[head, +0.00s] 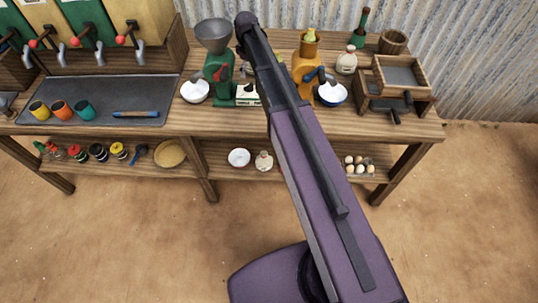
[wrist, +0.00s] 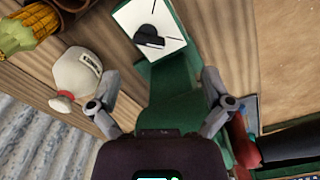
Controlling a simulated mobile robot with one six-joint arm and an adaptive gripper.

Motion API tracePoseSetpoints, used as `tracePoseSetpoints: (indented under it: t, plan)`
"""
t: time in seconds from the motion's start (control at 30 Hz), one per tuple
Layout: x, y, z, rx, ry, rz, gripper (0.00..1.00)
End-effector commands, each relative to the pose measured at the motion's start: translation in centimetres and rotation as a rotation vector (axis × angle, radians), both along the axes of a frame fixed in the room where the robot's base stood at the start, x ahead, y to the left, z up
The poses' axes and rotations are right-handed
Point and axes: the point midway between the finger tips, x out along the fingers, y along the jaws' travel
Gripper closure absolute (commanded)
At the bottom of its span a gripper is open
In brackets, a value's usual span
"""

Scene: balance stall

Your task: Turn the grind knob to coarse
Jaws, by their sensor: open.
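In the wrist view, a black grind knob (wrist: 149,40) sits on a white plate (wrist: 170,24) with dark line marks, on the green grinder's base (wrist: 165,85). Which mark the knob points at is not clear. My gripper (wrist: 159,76) is open and empty, its two fingers spread on either side of the green base. The knob lies beyond the fingertips, apart from them. In the head view, the green grinder (head: 215,68) has a grey hopper (head: 213,32) on top and the plate (head: 246,97) at its foot. My arm hides the gripper there.
A white bowl (head: 195,91) stands left of the grinder. An orange grinder (head: 305,68) and a white-and-blue bowl (head: 331,96) stand to the right. A pale bottle (wrist: 77,73) is left of the fingers in the wrist view. A wooden sieve box (head: 398,75) is far right.

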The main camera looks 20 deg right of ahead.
Motion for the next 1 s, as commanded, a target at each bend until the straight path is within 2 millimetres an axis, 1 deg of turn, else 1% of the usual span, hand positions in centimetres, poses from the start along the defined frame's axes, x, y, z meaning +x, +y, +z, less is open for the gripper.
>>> tracePoseSetpoints:
  t: [0.03, 1.0]
  plan:
    - [-0.8, 0.0, -0.8, 0.000, 0.000, -0.014, 0.00]
    - [-11.2, -0.1, -8.7, 0.000, 0.000, -0.317, 0.00]
